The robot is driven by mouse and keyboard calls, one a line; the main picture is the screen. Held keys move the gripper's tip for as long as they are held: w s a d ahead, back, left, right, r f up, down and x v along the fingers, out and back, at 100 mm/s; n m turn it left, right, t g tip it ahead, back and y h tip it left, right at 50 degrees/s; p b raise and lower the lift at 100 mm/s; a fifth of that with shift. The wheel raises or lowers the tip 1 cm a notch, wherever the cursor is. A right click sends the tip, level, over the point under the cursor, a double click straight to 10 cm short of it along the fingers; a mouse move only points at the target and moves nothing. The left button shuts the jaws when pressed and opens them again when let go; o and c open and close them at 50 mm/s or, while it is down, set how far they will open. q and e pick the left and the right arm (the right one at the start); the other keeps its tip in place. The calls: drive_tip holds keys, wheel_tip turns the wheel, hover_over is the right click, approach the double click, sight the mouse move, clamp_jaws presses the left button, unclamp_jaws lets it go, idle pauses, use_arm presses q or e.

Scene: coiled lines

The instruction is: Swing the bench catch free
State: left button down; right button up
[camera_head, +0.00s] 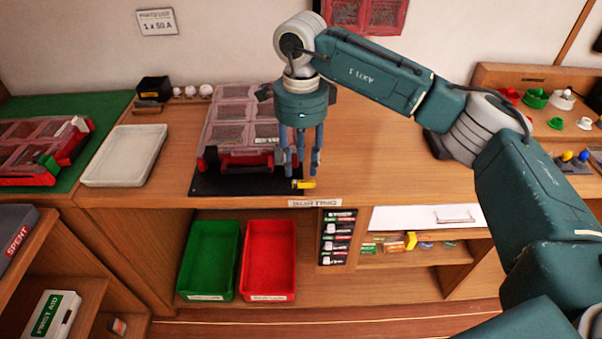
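A small yellow piece (304,184), which looks like the catch, sits at the front right corner of the black base plate (228,184), near the bench's front edge. A case with clear lidded compartments and a red front (238,160) stands on that plate. My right gripper (301,174) points down just above and behind the yellow piece, beside the case's right side. Its blue-grey fingers look spread, with nothing seen between them. I cannot tell whether a fingertip touches the yellow piece. My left gripper is not in view.
A white tray (125,157) and another red-ended case (45,150) lie to the left. Green (209,262) and red (268,262) bins stand on the shelf below. Coloured knobs (535,99) are at the right. Bench top right of my gripper is clear.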

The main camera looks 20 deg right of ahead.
sight(301, 182)
wheel_tip(301, 182, up, 6)
drive_tip(key=shift+r, duration=0.2)
drive_tip(key=shift+s+f, duration=0.1)
idle(0.4)
